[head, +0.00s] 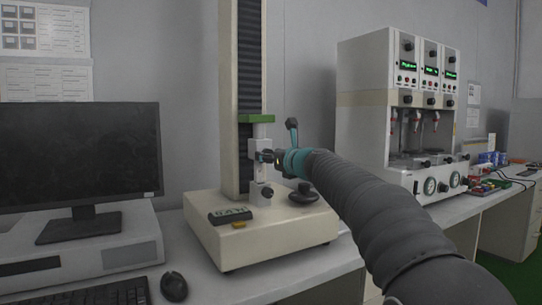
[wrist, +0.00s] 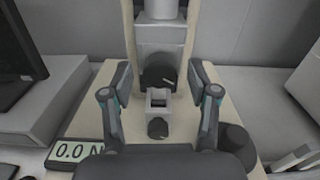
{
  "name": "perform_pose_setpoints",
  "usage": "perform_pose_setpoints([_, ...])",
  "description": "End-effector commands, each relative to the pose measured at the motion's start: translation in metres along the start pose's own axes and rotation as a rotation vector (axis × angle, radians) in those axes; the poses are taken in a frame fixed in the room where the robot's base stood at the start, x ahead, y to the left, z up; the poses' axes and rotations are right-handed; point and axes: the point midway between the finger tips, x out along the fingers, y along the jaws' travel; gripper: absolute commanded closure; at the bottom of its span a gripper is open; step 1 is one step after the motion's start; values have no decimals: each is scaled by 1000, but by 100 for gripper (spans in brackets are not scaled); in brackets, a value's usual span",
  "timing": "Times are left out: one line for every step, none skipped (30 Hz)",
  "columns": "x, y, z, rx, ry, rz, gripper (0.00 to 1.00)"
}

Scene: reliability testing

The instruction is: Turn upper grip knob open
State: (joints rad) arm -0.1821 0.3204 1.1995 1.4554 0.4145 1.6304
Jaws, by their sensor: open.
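The upper grip knob (wrist: 158,73) is a black round knob with a pale mark on its rim, on the front of the upper grip in the wrist view. My gripper (wrist: 160,76) is open, with one finger on each side of this knob and gaps on both sides. In the head view my gripper (head: 268,157) is at the upper grip, below the green crosshead (head: 257,119), and largely hides the knob. The lower grip (wrist: 158,99) is a grey slotted block with its own black knob (wrist: 157,129). The lower knob also shows in the head view (head: 266,192).
The tester's cream base (head: 265,238) carries a force display (wrist: 76,152) reading 0.0 N and a black round dial (wrist: 237,140). A monitor (head: 75,150) stands left. A larger white instrument (head: 365,120) stands right. The bench front is clear before the tester.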

Motion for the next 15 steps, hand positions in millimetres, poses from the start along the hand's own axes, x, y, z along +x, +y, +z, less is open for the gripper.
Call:
perform_pose_setpoints([0,0,0,0,0,0,40])
perform_pose_setpoints([0,0,0,0,0,0,43])
perform_pose_setpoints([0,0,0,0,0,0,53])
perform_pose_setpoints([0,0,0,0,0,0,60])
perform_pose_setpoints([0,0,0,0,0,0,68])
perform_pose_setpoints([0,0,0,0,0,0,78])
perform_pose_setpoints([0,0,0,0,0,0,85])
perform_pose_setpoints([0,0,0,0,0,0,93])
perform_pose_setpoints([0,0,0,0,0,0,100])
perform_pose_setpoints([0,0,0,0,0,0,100])
perform_pose_setpoints([0,0,0,0,0,0,100])
perform_pose_setpoints([0,0,0,-1,0,0,100])
perform_pose_setpoints([0,0,0,-2,0,0,100])
perform_pose_setpoints([0,0,0,-4,0,0,100])
perform_pose_setpoints([0,0,0,-8,0,0,100])
